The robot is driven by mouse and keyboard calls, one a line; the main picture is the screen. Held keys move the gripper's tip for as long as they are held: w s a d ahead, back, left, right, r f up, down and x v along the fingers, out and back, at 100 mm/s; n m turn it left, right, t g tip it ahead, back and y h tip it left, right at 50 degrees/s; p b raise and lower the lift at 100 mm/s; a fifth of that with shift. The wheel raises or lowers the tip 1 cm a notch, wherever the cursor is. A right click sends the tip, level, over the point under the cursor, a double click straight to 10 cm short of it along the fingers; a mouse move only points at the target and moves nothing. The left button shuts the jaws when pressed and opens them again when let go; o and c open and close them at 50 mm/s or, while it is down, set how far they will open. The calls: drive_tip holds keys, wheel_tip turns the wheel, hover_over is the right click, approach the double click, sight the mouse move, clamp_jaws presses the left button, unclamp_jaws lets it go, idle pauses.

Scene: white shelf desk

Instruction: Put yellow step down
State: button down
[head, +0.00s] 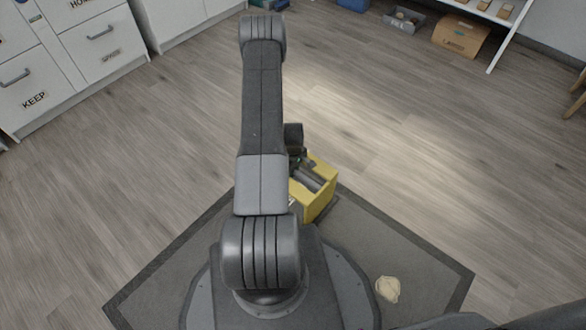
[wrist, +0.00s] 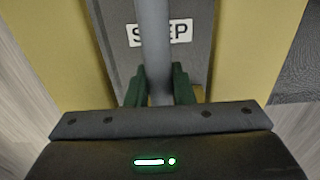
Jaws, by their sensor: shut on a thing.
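The yellow step (head: 322,200) is a yellow box-like thing with a dark grey top, in the middle of the head view, partly hidden behind my arm. The wrist view shows its yellow sides (wrist: 245,60) and a white label (wrist: 181,33) reading "STEP", partly covered by a grey bar (wrist: 153,40). My gripper (wrist: 160,88) is shut on this bar, with one dark green finger on each side of it. In the head view my gripper is mostly hidden by the arm. I cannot tell whether the step's underside touches anything.
A dark grey flat surface (head: 400,255) with a darker border lies below; a small cream lump (head: 388,289) rests on it. Wooden floor (head: 430,130) is clear beyond. White drawers (head: 70,50) stand at left; a shelf with a cardboard box (head: 460,36) and a grey bin (head: 404,19) is at upper right.

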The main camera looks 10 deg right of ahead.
drive_tip(key=shift+r, duration=0.1)
drive_tip(key=c, duration=1.3)
unclamp_jaws()
drive_tip(key=shift+o, duration=0.2)
wheel_tip(320, 180, up, 12)
drive_tip(key=p, duration=0.4)
